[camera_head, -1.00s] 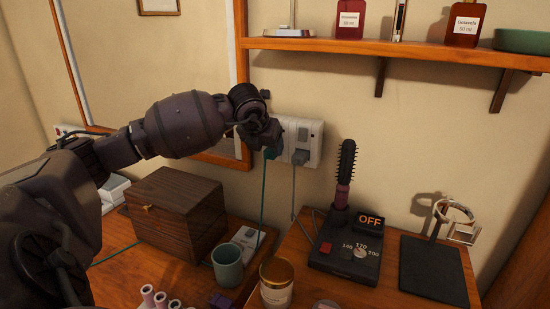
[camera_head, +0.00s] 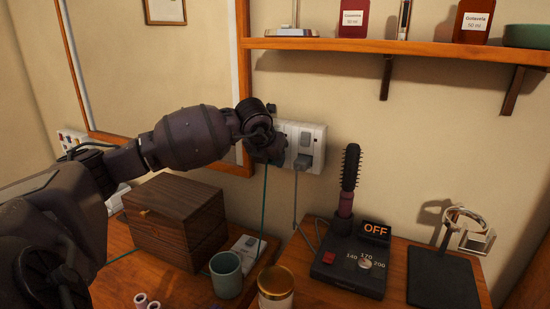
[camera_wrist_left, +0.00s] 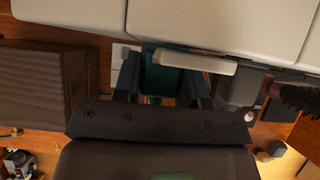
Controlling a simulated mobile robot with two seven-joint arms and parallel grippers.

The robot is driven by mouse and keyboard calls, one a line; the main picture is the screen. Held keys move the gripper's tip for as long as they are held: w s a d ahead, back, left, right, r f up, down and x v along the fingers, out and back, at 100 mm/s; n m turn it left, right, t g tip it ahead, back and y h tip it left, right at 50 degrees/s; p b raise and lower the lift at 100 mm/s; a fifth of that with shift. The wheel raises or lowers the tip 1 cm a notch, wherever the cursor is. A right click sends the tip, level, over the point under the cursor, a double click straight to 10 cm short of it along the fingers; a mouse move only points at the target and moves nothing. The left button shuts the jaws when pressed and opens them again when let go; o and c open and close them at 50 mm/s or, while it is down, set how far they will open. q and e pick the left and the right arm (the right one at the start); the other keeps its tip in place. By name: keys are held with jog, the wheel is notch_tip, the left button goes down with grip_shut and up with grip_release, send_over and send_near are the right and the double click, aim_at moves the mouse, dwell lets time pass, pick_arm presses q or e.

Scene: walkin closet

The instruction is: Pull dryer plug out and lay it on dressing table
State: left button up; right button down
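A white double wall socket (camera_head: 308,142) is on the wall above the tables. A grey plug (camera_head: 302,162) sits in its right part. A dark green plug shows in the left wrist view (camera_wrist_left: 165,78), below the pale socket face (camera_wrist_left: 225,25). A green cord (camera_head: 264,200) hangs down to the left table. My left gripper (camera_head: 272,150) is at the socket's left part and hides the green plug in the head view. In the left wrist view its two fingers (camera_wrist_left: 163,85) stand apart on either side of the green plug, with a narrow gap at the left finger. My right gripper is out of view.
The left dressing table (camera_head: 120,255) carries a wooden box (camera_head: 172,215) and a green cup (camera_head: 226,275). A wooden shelf (camera_head: 400,48) is above.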

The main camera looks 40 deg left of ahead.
pick_arm(q)
jog(key=shift+c, duration=1.2)
jog(key=o, duration=0.3)
jog(key=c, duration=0.5)
jog(key=shift+o, duration=0.2)
jog(key=shift+s+d, duration=0.1)
jog(key=shift+s, duration=0.15)
jog(key=shift+s+d+p, duration=0.1)
jog(key=shift+s+p, duration=0.2)
jog(key=shift+s, duration=0.15)
jog(key=shift+s+d+p, duration=0.2)
jog(key=shift+s+p, duration=0.05)
jog(key=shift+s, duration=0.25)
jog(key=shift+s+d+p, duration=0.15)
jog(key=shift+s+p, duration=0.1)
jog(key=shift+s, duration=0.2)
jog(key=shift+s+d, duration=0.15)
jog(key=shift+s, duration=0.3)
